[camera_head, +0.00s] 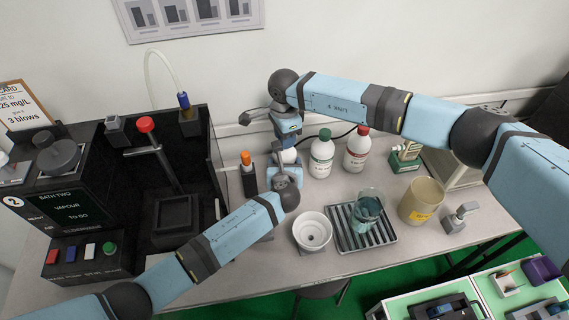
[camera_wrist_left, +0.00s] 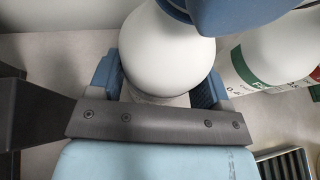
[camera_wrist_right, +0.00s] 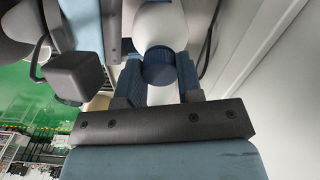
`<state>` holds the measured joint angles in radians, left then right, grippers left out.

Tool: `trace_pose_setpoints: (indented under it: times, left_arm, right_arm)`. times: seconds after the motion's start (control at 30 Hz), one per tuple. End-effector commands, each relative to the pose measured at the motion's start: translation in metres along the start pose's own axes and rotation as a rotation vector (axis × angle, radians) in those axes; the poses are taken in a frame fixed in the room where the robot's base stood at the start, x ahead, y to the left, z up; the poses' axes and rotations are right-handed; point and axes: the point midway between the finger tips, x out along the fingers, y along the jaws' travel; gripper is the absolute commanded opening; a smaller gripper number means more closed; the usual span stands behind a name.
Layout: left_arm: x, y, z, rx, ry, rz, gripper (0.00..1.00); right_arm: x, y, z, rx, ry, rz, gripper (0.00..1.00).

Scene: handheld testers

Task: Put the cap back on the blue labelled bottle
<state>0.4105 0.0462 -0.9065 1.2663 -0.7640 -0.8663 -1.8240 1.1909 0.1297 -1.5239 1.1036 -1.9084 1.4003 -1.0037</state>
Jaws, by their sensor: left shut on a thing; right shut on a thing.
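A white bottle (camera_head: 289,157) stands upright on the bench, mostly hidden by my grippers. Its rounded white shoulder fills the middle of the left wrist view (camera_wrist_left: 165,52). Its label is hidden. My left gripper (camera_head: 286,172) is shut around the bottle's body, a finger on each side. My right gripper (camera_head: 287,138) is directly above, shut on a dark blue cap (camera_wrist_right: 158,70). In the right wrist view the cap lines up with the bottle's white top (camera_wrist_right: 160,25) and appears to touch it. I cannot tell whether it is fully seated.
A green-labelled bottle (camera_head: 321,156) and a red-labelled bottle (camera_head: 356,152) stand close on the right. A white bowl (camera_head: 312,231), a ribbed tray (camera_head: 380,237) with a beaker (camera_head: 367,207), and a beige container (camera_head: 421,203) stand in front. A dark bath unit (camera_head: 75,215) is left.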

Motion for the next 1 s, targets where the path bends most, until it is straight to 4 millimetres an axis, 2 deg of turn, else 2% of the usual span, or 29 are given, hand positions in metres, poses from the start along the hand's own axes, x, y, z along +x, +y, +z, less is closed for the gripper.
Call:
trace_pose_setpoints:
  times: [0.3,0.33,0.43,0.77,1.0]
  left_arm:
    - [0.000,0.000,0.000,0.000,0.000,0.000,0.06]
    - [0.000,0.000,0.000,0.000,0.000,0.000,0.06]
    - [0.000,0.000,0.000,0.000,0.000,0.000,0.06]
    - [0.000,0.000,0.000,0.000,0.000,0.000,0.06]
    - [0.000,0.000,0.000,0.000,0.000,0.000,0.06]
  right_arm:
    - [0.000,0.000,0.000,0.034,0.000,0.000,0.05]
    - [0.000,0.000,0.000,0.034,0.000,0.000,0.36]
    - [0.000,0.000,0.000,0.033,0.000,0.000,0.59]
    - [-0.003,0.000,0.000,0.032,0.000,-0.001,0.59]
    - [-0.031,-0.001,0.000,0.030,0.001,-0.003,0.59]
